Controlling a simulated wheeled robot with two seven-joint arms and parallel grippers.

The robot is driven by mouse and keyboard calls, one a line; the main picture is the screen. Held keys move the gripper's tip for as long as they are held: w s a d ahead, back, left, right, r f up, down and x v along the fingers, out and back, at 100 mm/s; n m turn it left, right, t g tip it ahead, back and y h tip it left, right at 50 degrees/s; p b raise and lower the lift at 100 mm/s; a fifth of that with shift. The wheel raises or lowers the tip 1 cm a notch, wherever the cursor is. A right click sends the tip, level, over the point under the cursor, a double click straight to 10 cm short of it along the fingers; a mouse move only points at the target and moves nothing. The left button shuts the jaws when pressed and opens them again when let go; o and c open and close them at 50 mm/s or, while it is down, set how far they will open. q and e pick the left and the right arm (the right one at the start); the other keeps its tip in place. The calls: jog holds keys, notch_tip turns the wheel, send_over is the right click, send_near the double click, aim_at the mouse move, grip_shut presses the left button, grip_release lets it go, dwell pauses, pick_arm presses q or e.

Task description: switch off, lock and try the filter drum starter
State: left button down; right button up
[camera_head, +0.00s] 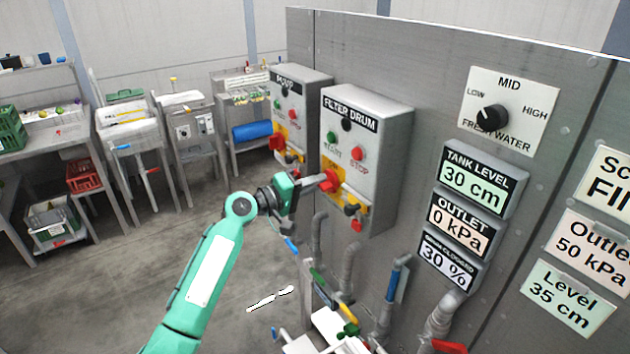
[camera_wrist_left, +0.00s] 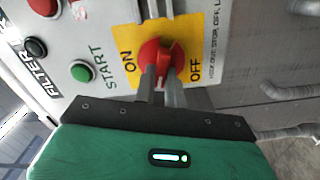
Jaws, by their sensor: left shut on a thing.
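The filter drum starter (camera_head: 372,132) is a grey box on the metal panel, with a green START button (camera_head: 331,137) and a red STOP button (camera_head: 357,153). Its red rotary switch (camera_head: 330,181) sits on a yellow plate (camera_wrist_left: 123,42) marked ON and OFF. My left gripper (camera_head: 318,184) is shut on the red switch handle (camera_wrist_left: 168,53), one finger on each side. In the left wrist view the handle lies between the ON and OFF words; its exact setting is unclear. A dark and a red item (camera_head: 354,218) hang at the starter's lower edge. My right gripper is not in view.
The pump starter (camera_head: 298,98) stands close on the left of the filter drum box. A dial (camera_head: 492,117) and lit readouts (camera_head: 476,181) are on the panel to the right. Pipes and valves (camera_head: 390,285) stand below. Open floor lies at left.

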pick_arm(q)
jog(key=shift+w+n+p, duration=0.1)
jog(key=shift+n+p, duration=0.55)
jog(key=shift+n, duration=1.05)
jog(key=shift+f+n, duration=0.1)
jog(key=shift+n, duration=0.2)
jog(key=c, duration=1.5)
grip_release()
jog(key=shift+a, duration=0.1)
jog(key=shift+f, duration=0.1)
jog(key=shift+b+v, duration=2.65)
jog(key=shift+v, duration=4.25)
